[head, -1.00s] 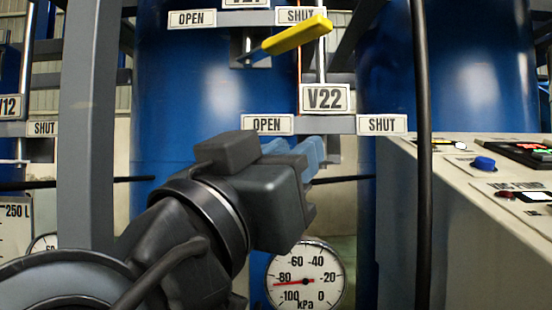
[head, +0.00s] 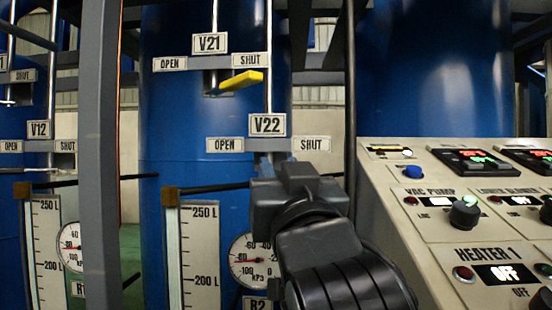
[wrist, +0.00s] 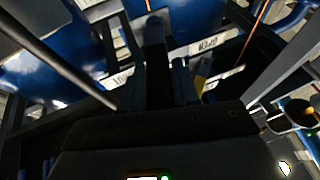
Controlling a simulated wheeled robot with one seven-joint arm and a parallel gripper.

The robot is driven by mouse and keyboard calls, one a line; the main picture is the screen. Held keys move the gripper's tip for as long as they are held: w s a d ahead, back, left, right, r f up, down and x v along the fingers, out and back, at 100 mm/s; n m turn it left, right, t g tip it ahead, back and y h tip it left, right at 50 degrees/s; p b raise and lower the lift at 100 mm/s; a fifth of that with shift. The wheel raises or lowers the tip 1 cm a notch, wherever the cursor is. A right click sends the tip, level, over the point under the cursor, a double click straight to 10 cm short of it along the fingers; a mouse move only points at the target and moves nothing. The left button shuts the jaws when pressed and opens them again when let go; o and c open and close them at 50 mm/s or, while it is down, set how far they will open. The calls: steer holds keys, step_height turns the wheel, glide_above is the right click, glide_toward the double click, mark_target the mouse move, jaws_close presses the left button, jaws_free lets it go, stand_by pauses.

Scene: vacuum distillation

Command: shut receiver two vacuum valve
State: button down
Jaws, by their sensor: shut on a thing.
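The V22 valve plate (head: 268,125) is on the blue receiver in the head view, with an OPEN label (head: 224,144) at its lower left and a SHUT label (head: 312,144) at its lower right. My gripper (head: 283,162) is just below these labels, right of the plate's middle, on the SHUT side. It hides the V22 handle in the head view. In the wrist view, a dark bar (wrist: 155,55) lies between the fingers of my shut gripper; it appears to be the handle. The handle's exact angle cannot be told.
Above, the V21 valve's yellow handle (head: 241,82) points right, near its SHUT label. A pressure gauge (head: 250,261) and a level scale (head: 199,255) are below left. A control panel (head: 470,200) stands close on the right. A grey post (head: 100,150) rises at left.

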steer(key=shift+d+n+y+p, duration=0.4)
steer(key=shift+n+y, duration=0.2)
steer(key=shift+y, duration=0.5)
steer(key=shift+w+g, duration=0.1)
steer(key=shift+g, duration=0.2)
steer(key=c, duration=0.9)
jaws_free()
steer(key=shift+b+v, duration=0.7)
steer(key=shift+v, duration=3.25)
steer(key=shift+d, duration=0.1)
